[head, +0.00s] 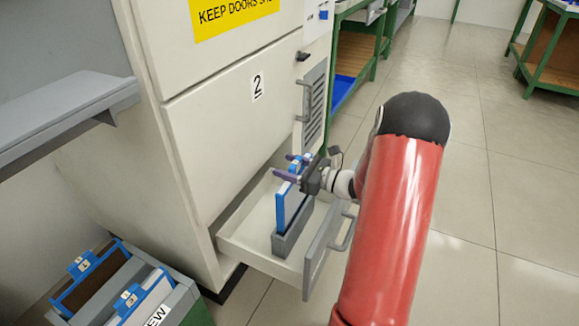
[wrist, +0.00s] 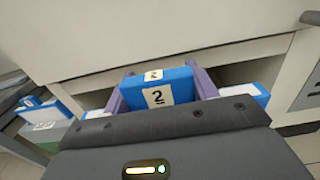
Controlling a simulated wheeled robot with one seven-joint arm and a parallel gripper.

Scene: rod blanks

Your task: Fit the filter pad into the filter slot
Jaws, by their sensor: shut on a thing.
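The filter pad (head: 290,208) is a thin upright panel with a blue frame. Its blue handle block (wrist: 160,92) carries a white label with a 2. My gripper (head: 291,171) is shut on this block, with a purple finger on each side in the wrist view (wrist: 160,85). The filter slot (head: 287,244) is a grey narrow holder in the open drawer. The pad stands in line with it, its lower edge at the slot's mouth or inside. I cannot tell how deep it sits.
The drawer (head: 257,238) is pulled out of the pale cabinet (head: 195,120) marked 2; its front has a handle. A bin (head: 180,302) marked NEW holds other blue-framed pads at lower left. A grey shelf (head: 60,110) juts out at left.

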